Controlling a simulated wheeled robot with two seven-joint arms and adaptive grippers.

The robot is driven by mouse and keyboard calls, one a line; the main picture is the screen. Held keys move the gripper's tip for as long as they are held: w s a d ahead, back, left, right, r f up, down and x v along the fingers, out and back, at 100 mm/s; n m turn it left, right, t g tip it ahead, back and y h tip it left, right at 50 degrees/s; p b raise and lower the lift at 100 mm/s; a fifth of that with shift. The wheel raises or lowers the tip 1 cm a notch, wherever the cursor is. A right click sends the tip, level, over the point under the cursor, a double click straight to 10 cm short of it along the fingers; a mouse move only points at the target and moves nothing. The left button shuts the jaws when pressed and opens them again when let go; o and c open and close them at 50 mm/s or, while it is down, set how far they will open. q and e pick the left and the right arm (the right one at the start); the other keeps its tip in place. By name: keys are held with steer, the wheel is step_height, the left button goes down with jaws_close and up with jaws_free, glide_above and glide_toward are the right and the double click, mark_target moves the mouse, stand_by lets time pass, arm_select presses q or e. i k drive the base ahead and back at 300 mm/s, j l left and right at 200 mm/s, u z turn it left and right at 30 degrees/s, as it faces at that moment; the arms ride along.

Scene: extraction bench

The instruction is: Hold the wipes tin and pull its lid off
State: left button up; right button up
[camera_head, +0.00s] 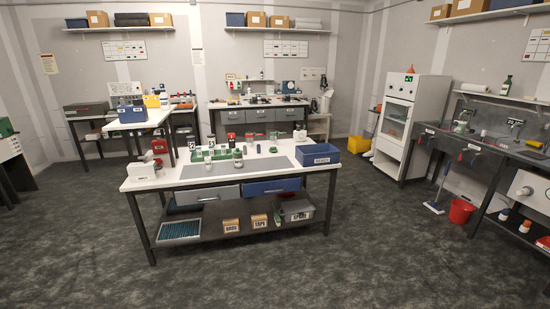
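The white-topped bench (143,183) stands in the middle of the camera_head view, some distance away. Several small containers stand on it, and their labels are too small to read. Among them are a red can (231,139) near the back and a grey-and-white jar (238,159) near the middle. I cannot tell which one is the wipes tin, nor whether its lid is on. Neither of my grippers is in view.
A red bucket (461,211) stands on the floor by the right counter. The floor before the bench is clear.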

mark_target(238, 159)
steer(key=i, duration=1.65)
steer(key=i+u, duration=0.15)
steer(key=i, duration=0.25)
steer(key=i+l+u, duration=0.2)
steer(key=i, duration=0.2)
steer(key=i+l+u, duration=0.25)
steer(key=i+u, duration=0.15)
steer(key=i, duration=0.15)
steer(key=i+l+u, duration=0.4)
steer(key=i+j, duration=0.05)
steer(key=i, duration=0.05)
